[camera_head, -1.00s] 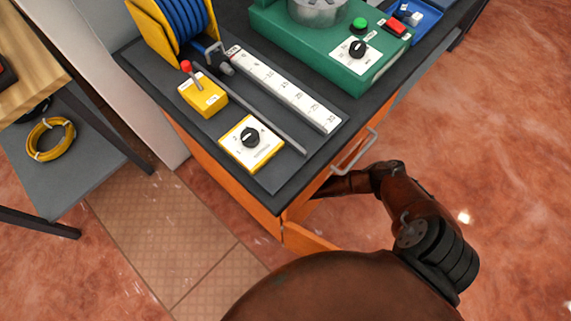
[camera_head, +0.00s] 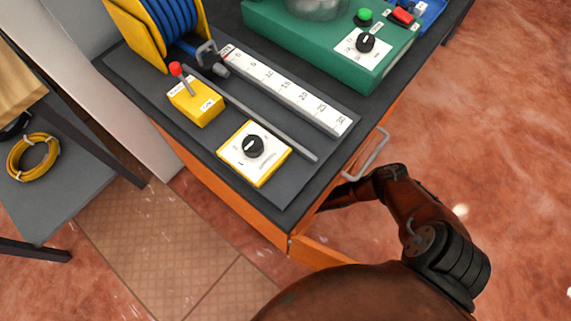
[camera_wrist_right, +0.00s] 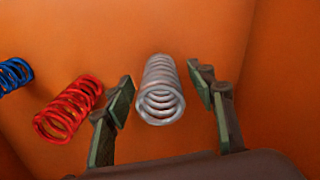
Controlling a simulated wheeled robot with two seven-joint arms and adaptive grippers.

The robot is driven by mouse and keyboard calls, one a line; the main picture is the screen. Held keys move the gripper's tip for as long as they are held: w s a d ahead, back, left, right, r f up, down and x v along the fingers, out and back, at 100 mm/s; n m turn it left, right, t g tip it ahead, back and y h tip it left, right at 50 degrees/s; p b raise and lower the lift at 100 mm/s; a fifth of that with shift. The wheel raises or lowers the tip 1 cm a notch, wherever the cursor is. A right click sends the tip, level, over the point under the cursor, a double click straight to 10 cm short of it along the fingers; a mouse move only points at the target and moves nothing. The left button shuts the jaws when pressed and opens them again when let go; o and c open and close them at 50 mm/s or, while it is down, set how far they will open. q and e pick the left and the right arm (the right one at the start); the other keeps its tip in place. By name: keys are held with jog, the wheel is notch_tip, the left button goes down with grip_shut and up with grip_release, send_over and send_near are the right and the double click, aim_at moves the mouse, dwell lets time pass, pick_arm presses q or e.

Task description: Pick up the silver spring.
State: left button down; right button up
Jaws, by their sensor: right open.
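The silver spring (camera_wrist_right: 159,90) lies in an orange drawer or compartment in the right wrist view, its open coil end facing me. My right gripper (camera_wrist_right: 163,92) is open, with one green-padded finger on each side of the silver spring. Gaps show between the spring and both pads. A red spring (camera_wrist_right: 69,108) lies just left of the left finger. In the head view my right arm reaches down beside the workbench, and its gripper is hidden there. My left gripper is not in either view.
A blue spring (camera_wrist_right: 14,75) lies further left in the orange compartment. The bench (camera_head: 345,165) carries a yellow spool stand (camera_head: 138,32), a measuring strip (camera_head: 290,92), a yellow dial box (camera_head: 254,153) and a green machine (camera_head: 330,42). A metal handle (camera_head: 370,153) sticks out from the bench's side.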

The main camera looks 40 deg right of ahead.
jog(key=shift+c, duration=0.4)
jog(key=c, duration=1.2)
jog(key=shift+r, duration=0.15)
